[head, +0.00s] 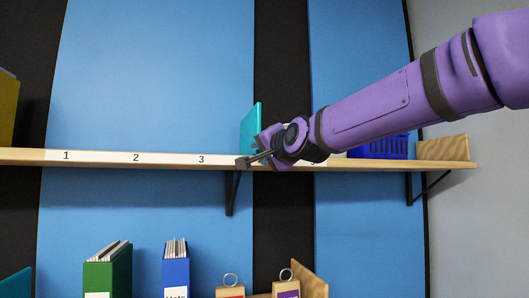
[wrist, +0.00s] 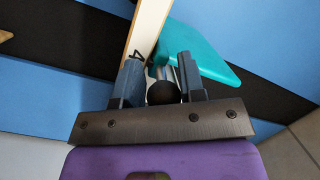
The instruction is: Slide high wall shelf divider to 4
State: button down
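The teal divider (head: 251,128) stands upright on the high wall shelf (head: 100,158), right of the label 3 (head: 201,160). In the wrist view the divider (wrist: 205,55) shows as a teal panel beyond my fingers, beside the label 4 (wrist: 137,53) on the shelf's front strip. My gripper (head: 242,162) is at the shelf's front edge, just below the panel. In the wrist view my gripper (wrist: 160,85) has a dark round knob (wrist: 163,92) between its fingers, which appear to press on both sides of it. In the head view my gripper and wrist hide the label 4.
A blue basket (head: 380,147) and a wooden block (head: 442,149) stand at the shelf's right end. Labels 1 (head: 66,156) and 2 (head: 136,157) are left along the edge, with bare shelf behind. Green (head: 108,270) and blue (head: 175,272) binders stand below.

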jog(key=c, duration=0.8)
grip_release()
jog(key=shift+s+r, duration=0.15)
jog(key=shift+r, duration=0.25)
jog(key=shift+c, duration=0.2)
jog(key=shift+f, duration=0.1)
jog(key=v, duration=1)
jog(key=shift+s+d, duration=0.15)
jog(key=shift+s, duration=0.1)
jog(key=shift+f, duration=0.1)
